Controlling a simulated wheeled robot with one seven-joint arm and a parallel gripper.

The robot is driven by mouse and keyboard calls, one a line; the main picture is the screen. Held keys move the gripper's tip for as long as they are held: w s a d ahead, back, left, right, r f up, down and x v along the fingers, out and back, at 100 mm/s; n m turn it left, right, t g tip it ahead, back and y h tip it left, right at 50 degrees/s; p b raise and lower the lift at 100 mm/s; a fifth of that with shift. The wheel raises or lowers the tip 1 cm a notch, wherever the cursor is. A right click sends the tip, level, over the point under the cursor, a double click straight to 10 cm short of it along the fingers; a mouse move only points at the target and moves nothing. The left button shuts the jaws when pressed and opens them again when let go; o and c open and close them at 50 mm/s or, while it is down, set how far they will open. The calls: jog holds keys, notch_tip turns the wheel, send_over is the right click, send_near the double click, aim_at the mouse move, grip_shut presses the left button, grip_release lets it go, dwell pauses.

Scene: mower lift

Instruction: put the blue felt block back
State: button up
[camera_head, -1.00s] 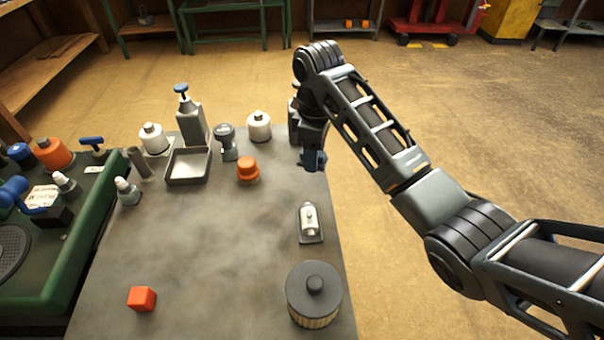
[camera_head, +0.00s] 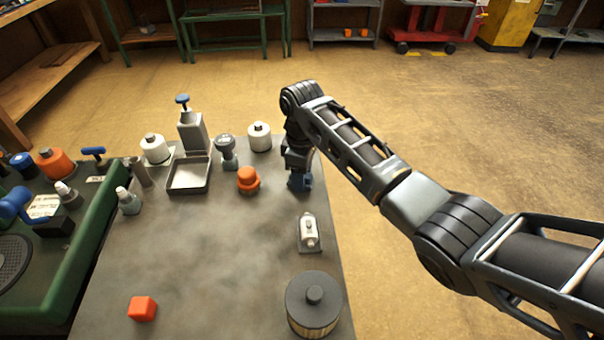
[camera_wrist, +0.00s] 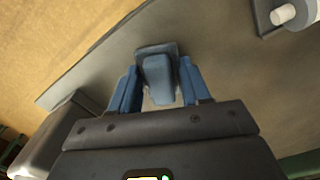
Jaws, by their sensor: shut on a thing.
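The blue felt block (camera_wrist: 158,78) is between the two blue fingers of my gripper (camera_wrist: 158,88) in the wrist view. My gripper is shut on it. In the head view my gripper (camera_head: 300,186) points down close above the bench's far right part, near its right edge. The block and the blue fingers cannot be told apart there. Whether the block touches the bench is unclear.
An orange knob (camera_head: 248,180) stands left of my gripper, with a white canister (camera_head: 259,137) behind it. A small white fitting on a plate (camera_head: 308,232) and a dark-lidded round filter (camera_head: 313,304) are nearer. The bench's middle (camera_head: 210,250) is clear.

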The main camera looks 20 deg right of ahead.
jog(key=o, duration=1)
jog(key=shift+f, duration=0.1)
notch_tip(320, 180, up, 12)
jog(key=shift+r, duration=0.15)
